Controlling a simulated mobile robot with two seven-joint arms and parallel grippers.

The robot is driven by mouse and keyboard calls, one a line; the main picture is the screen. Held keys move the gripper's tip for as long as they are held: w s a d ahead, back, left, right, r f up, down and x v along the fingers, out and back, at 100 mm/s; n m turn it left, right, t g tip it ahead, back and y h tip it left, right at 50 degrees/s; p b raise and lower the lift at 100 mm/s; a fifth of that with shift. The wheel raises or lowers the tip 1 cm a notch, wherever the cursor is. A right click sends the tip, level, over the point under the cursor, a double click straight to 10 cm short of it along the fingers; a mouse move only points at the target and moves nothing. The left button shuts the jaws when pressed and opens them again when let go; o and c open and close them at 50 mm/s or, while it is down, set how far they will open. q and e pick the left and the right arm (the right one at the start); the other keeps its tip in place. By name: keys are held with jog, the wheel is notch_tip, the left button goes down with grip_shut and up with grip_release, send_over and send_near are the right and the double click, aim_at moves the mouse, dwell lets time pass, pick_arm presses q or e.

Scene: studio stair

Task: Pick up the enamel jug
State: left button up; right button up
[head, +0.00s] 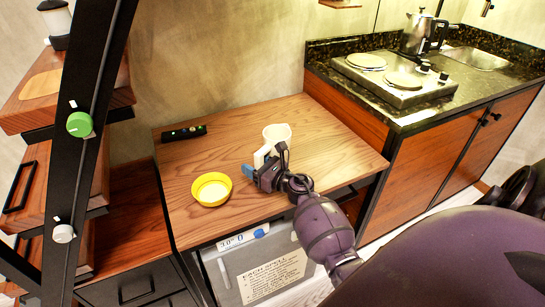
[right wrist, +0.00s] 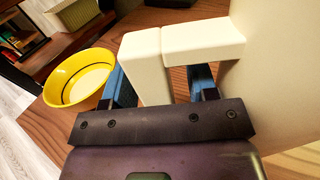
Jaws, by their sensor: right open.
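The cream enamel jug (head: 278,133) stands upright on the wooden table (head: 235,135), its handle toward the front left. My right gripper (head: 262,168) is at the jug's handle, partly covering it in the head view. In the right wrist view, the gripper (right wrist: 160,88) is open. Its blue fingers stand on either side of the cream handle (right wrist: 147,58), the right one in the gap between handle and jug body (right wrist: 275,75). Whether a finger touches the handle I cannot tell. My left gripper is not in view.
A yellow bowl (head: 211,189) stands left of the gripper; it also shows in the right wrist view (right wrist: 79,80). A dark device (head: 184,133) lies at the table's back left. A counter with hot plates (head: 395,78) and a kettle (head: 418,35) is at right. The table's left part is mostly free.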

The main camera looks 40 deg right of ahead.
grip_shut()
jog(key=shift+r, duration=0.1)
dwell(0.3)
